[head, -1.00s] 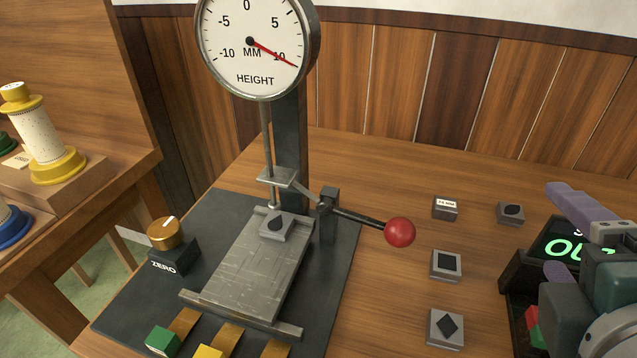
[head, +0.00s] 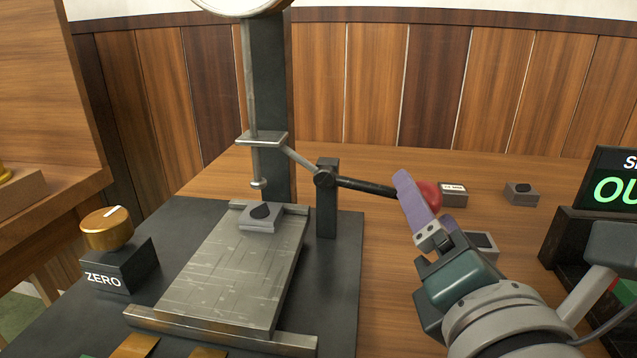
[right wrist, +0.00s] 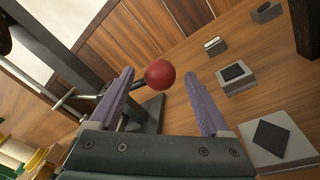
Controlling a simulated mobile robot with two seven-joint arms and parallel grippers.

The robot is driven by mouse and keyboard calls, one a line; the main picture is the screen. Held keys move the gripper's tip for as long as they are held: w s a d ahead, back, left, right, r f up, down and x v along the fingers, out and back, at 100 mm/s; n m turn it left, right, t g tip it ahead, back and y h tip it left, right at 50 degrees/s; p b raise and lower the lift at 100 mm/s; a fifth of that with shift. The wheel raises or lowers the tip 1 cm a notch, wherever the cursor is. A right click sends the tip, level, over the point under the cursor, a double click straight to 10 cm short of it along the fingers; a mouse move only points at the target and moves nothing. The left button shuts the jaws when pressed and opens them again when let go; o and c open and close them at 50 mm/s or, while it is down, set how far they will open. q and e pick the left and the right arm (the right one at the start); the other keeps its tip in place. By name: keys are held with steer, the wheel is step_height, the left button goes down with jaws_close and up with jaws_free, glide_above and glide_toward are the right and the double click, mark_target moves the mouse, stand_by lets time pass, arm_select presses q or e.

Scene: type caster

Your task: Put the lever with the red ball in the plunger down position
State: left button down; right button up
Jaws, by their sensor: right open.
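The lever (head: 366,186) is a dark rod sloping slightly down to the right from its pivot post (head: 327,200). Its red ball (head: 431,194) is partly hidden behind a purple finger of my right gripper (head: 411,190). In the right wrist view the red ball (right wrist: 160,73) shows between the two open fingertips, towards the left one; I cannot tell whether they touch it. The plunger foot (head: 258,184) hangs above the type block (head: 261,217) with a visible gap. The block sits on the metal plate (head: 225,270). My left gripper is not in view.
The brass ZERO knob (head: 106,230) stands left of the plate. Small blocks (head: 521,193) lie on the wooden table to the right, near a dark display stand (head: 575,240) with green letters. The column (head: 270,110) rises behind the plate.

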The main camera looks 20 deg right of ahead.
steer(key=shift+x, duration=1.5)
jaws_close()
